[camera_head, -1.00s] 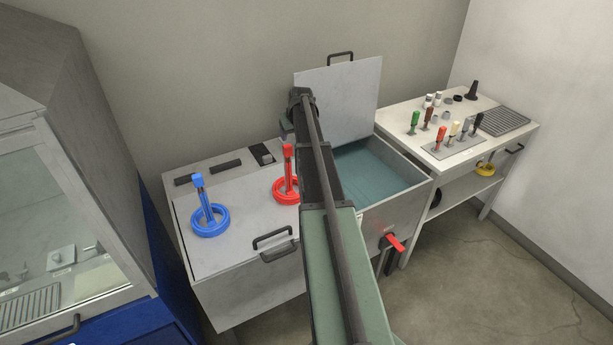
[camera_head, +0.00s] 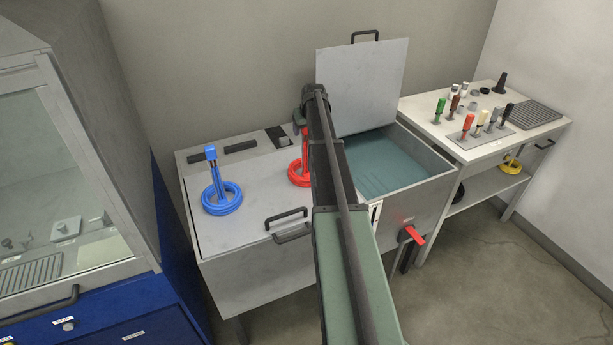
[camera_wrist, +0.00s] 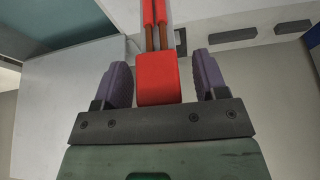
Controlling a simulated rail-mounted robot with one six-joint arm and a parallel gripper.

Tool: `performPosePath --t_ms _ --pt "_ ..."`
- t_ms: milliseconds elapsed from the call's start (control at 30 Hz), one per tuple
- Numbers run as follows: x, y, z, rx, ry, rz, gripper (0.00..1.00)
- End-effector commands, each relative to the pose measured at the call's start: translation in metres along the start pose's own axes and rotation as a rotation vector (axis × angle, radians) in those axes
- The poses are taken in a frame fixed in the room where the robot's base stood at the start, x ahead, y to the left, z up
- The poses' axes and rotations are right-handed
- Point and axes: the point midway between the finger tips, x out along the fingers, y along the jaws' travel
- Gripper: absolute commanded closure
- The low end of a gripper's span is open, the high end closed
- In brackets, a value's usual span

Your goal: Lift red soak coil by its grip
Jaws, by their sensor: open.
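The red soak coil (camera_head: 298,174) rests on the closed left lid of the tank cabinet, with its upright grip standing from it. My arm hides the coil's right part in the head view. In the wrist view the red grip block (camera_wrist: 157,78) sits between the two purple fingers of my gripper (camera_wrist: 162,82), with a gap on each side. Two red-and-brown strands (camera_wrist: 154,25) run beyond the block. My gripper is open around the grip and is hidden or hard to make out in the head view.
A blue coil (camera_head: 222,198) with an upright grip stands left on the same lid (camera_head: 255,215). The right tank (camera_head: 385,165) is open, holding teal liquid, its lid (camera_head: 362,88) raised. A side table (camera_head: 440,118) at right holds several coloured-handled tools. A glass-fronted cabinet (camera_head: 75,190) stands left.

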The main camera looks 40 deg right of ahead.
Motion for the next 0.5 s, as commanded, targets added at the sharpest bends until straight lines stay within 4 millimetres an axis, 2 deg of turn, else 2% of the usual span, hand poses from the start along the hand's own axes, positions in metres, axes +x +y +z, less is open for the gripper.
performPosePath --t_ms 67,500 --pt "-0.002 -0.0002 -0.0005 0.0 0.0 0.0 0.34" --pt "-0.0021 -0.0003 -0.0005 0.0 0.0 0.0 1.0"
